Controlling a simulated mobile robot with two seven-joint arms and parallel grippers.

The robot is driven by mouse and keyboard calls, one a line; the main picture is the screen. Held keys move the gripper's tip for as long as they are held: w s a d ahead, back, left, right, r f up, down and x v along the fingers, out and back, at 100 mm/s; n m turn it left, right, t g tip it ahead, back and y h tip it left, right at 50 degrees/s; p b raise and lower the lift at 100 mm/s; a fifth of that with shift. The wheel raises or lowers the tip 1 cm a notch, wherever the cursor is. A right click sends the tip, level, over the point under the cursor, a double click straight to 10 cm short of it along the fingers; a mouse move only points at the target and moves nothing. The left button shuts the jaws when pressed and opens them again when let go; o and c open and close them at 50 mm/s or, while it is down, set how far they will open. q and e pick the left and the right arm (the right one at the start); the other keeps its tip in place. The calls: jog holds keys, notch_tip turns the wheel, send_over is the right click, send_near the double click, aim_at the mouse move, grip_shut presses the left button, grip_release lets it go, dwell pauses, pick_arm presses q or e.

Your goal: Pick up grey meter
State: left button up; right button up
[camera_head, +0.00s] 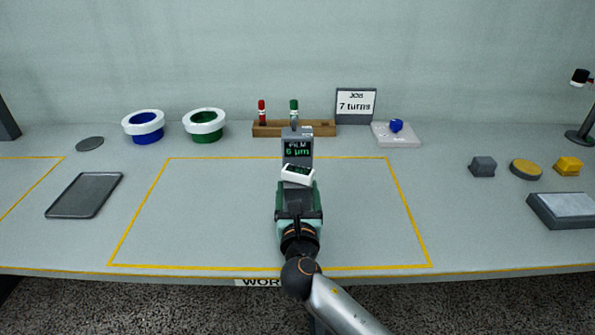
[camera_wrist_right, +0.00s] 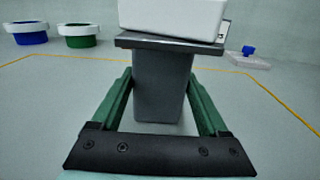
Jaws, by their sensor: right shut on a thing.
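The grey meter (camera_head: 298,148) stands upright near the middle of the table, with a dark screen reading "FILM 6 µm". A white box-like part with a small dark display (camera_head: 298,174) sits in front of the screen. My right gripper (camera_head: 297,200), with green fingers, is shut on the meter's grey body. In the right wrist view the grey body (camera_wrist_right: 163,85) is between the two fingers (camera_wrist_right: 163,95), with the white part (camera_wrist_right: 170,18) above it. I cannot tell whether the meter's base touches the table. My left gripper is not in view.
A wooden rack (camera_head: 325,129) with red and green markers stands behind. Small blocks and a grey box (camera_head: 565,210) are right. The yellow-outlined area is otherwise clear.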

grip_shut()
dwell(0.3)
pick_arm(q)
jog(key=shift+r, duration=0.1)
pick_arm(e)
jog(key=shift+d+r, duration=0.1)
jog(key=shift+r, duration=0.1)
